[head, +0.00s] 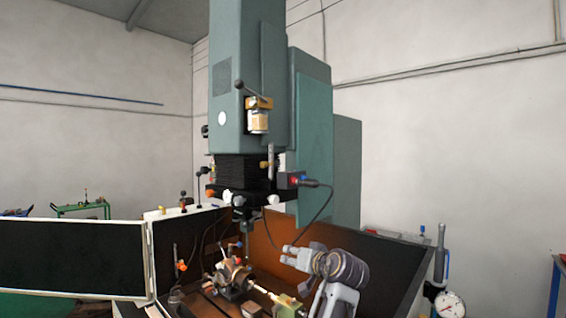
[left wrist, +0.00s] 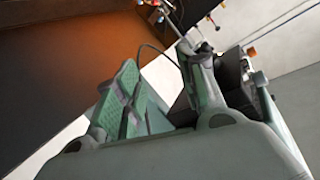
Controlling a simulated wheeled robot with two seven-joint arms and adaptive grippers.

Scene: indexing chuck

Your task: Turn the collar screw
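The indexing chuck (head: 232,280) sits low in the machine's enclosure, a brassy round body with small metal and orange parts around it. The collar screw is too small to tell apart. My left gripper (head: 288,255) is grey and hangs in the air to the right of the chuck and above it, apart from it. In the left wrist view its two green-padded fingers (left wrist: 158,58) stand apart with nothing between them. My right gripper is in neither view.
A tall green milling machine (head: 310,130) stands behind, its spindle head (head: 240,200) above the chuck. A dark panel (head: 70,257) is at left. A brown enclosure wall (left wrist: 70,50) fills the wrist view's upper left.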

